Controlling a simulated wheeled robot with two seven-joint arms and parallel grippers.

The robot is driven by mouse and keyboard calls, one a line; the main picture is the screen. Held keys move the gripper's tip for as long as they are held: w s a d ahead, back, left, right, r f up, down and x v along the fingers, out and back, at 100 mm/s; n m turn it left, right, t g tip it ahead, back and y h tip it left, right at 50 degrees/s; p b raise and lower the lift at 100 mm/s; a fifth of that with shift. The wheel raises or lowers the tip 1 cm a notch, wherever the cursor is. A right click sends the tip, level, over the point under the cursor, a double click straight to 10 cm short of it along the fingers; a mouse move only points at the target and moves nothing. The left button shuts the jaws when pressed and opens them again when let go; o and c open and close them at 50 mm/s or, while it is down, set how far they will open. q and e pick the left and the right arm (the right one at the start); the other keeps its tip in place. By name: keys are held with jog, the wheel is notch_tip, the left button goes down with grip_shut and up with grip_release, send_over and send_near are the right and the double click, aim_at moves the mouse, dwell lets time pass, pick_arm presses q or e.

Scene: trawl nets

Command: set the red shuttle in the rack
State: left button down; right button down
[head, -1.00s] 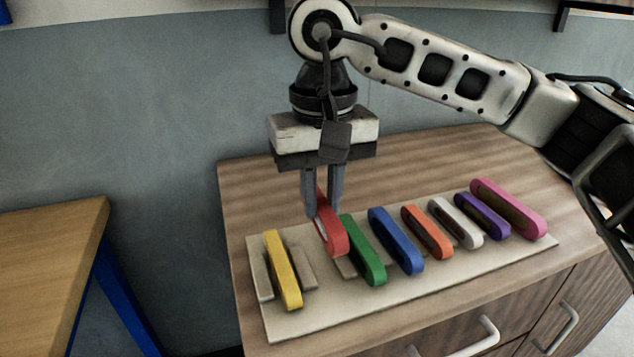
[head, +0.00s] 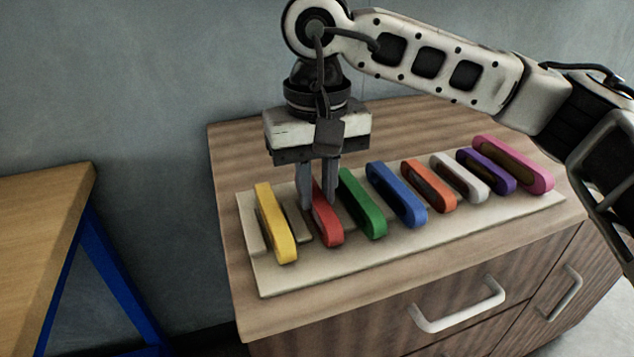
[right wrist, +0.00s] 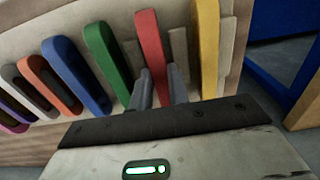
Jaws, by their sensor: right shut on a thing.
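The red shuttle (head: 328,228) is between the yellow shuttle (head: 277,222) and the green shuttle (head: 362,205), low at the rack (head: 330,277). My right gripper (head: 318,203) points down and is shut on the red shuttle; its fingers hide part of it. The right wrist view also shows the red shuttle (right wrist: 151,48) between the fingers (right wrist: 158,88). It lies about in line with its neighbours. I cannot tell whether it rests fully on the rack. My left gripper is not in view.
Blue (head: 397,196), orange (head: 430,187), white (head: 462,178), purple (head: 487,172) and pink (head: 515,165) shuttles fill the rack to the right. The rack lies on a wooden cabinet (head: 240,150) with drawers. A wooden table (head: 45,210) with blue legs stands at left.

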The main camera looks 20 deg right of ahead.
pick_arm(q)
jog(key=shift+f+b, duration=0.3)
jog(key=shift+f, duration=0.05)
pick_arm(e)
jog(key=shift+f, duration=0.3)
jog(key=c, duration=1.3)
grip_release()
jog(key=shift+o, duration=0.2)
jog(key=shift+r, duration=0.15)
pick_arm(q)
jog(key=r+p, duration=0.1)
jog(key=p, duration=0.2)
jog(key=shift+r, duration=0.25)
pick_arm(e)
notch_tip(320, 180, up, 16)
jog(key=shift+s+f, duration=0.1)
jog(key=shift+f, duration=0.1)
